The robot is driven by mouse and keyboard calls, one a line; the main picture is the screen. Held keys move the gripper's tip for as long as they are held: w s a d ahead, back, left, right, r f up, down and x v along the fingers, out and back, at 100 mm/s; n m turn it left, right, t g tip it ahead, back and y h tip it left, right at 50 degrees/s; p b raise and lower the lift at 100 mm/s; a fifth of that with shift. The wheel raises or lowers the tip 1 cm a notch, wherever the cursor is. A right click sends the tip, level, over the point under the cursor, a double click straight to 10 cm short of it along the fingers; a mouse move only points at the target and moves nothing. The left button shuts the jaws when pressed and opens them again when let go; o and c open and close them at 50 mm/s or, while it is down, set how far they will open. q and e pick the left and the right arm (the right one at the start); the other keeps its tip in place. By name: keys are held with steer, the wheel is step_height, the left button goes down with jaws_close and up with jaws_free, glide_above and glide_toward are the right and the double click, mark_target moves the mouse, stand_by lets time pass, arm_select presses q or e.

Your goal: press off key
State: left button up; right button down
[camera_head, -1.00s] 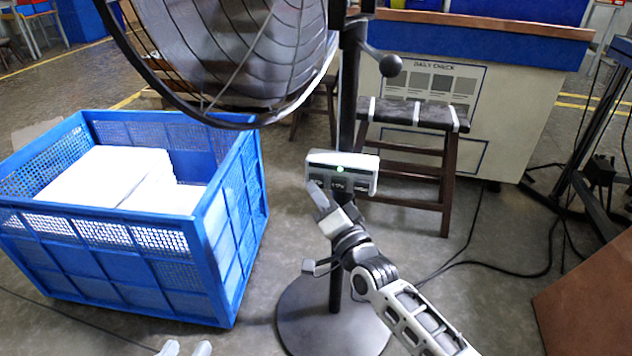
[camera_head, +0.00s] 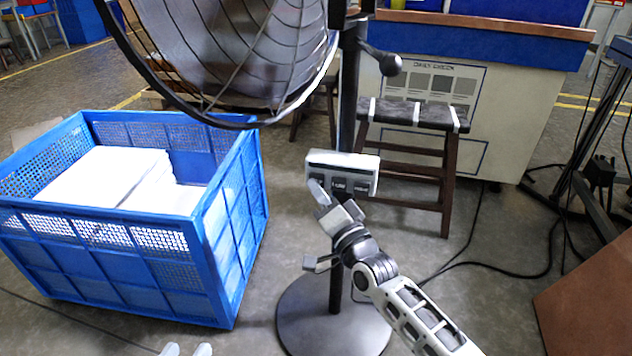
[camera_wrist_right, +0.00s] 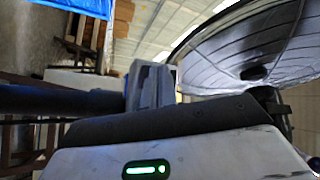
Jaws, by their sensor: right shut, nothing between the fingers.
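The white control box (camera_head: 352,163) is fixed on the fan's dark pole (camera_head: 347,105) in the head view. Dark keys (camera_head: 341,185) line its front, and no lit lamp shows on it. My right gripper (camera_head: 318,191) is shut and empty, its fingertips at the box's lower left front. They cover the leftmost part of the key row; I cannot tell whether they touch a key. The shut fingers (camera_wrist_right: 150,86) also show in the right wrist view. My left gripper (camera_head: 186,349) is open and empty at the bottom edge, well away from the box.
The large caged fan (camera_head: 230,50) hangs above and left of the box. A blue crate (camera_head: 225,210) with white blocks (camera_head: 105,175) stands at left. A stool (camera_head: 447,185) stands behind the pole. Cables lie on the floor at right. The fan's round base (camera_head: 300,325) is below.

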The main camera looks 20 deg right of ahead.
stand_by(0.4)
steer(key=shift+s+a+p, duration=0.4)
steer(key=shift+s+p, duration=0.15)
steer(key=shift+s, duration=0.1)
steer(key=shift+s+a+p, duration=0.7)
steer(key=shift+s, duration=0.35)
steer(key=shift+s+a+p, duration=0.65)
steer(key=shift+s+a, duration=0.05)
steer(key=shift+s, duration=0.3)
